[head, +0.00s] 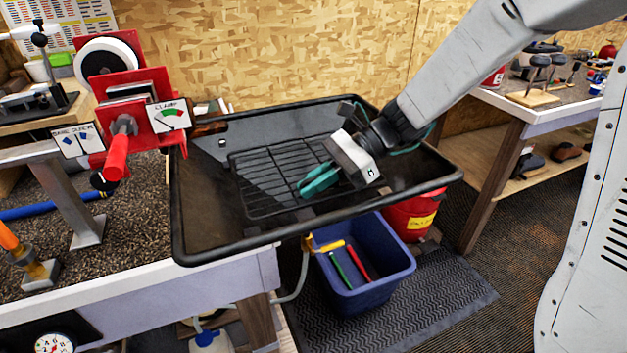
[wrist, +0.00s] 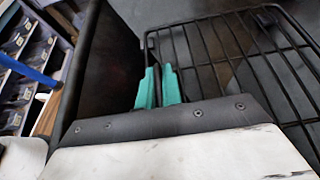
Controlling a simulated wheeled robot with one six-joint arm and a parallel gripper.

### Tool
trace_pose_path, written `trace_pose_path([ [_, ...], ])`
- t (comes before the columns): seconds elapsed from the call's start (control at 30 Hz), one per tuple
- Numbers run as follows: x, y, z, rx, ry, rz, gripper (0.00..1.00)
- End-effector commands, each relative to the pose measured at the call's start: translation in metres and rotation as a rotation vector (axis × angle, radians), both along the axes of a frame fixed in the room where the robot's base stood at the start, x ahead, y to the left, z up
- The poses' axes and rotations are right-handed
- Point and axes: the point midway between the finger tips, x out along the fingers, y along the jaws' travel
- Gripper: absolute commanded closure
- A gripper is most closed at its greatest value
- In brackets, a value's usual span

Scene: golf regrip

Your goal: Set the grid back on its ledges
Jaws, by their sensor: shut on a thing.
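The grid (head: 268,179) is a black wire rack inside the black tray (head: 213,240). It also shows in the wrist view (wrist: 232,50), running from the middle to the right edge. My gripper (head: 308,190) reaches into the tray from the upper right, with teal fingers at the grid's near right part. In the wrist view the teal fingers (wrist: 159,86) are close together on a dark bar at the grid's left side. The ledges are hard to make out in the dark tray. I cannot tell whether the grid rests on them.
The tray overhangs the bench (head: 150,283) on the left. A blue bin (head: 365,295) with coloured grips stands below, beside a red bucket (head: 407,219). A red clamp (head: 118,150) stands at the tray's left. Another bench (head: 540,115) is at the right.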

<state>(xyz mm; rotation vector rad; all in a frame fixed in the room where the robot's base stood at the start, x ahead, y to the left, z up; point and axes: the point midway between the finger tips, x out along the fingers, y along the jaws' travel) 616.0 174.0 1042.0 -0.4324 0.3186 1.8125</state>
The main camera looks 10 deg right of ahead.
Motion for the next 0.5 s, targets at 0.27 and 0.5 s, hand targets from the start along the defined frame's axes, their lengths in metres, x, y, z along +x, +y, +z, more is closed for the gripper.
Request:
trace_pose_path([
  [0.27, 0.0, 0.0, -0.004, 0.0, -0.001, 0.0, 1.0],
  [0.5, -0.0001, 0.0, -0.0075, 0.0, -0.001, 0.0, 1.0],
])
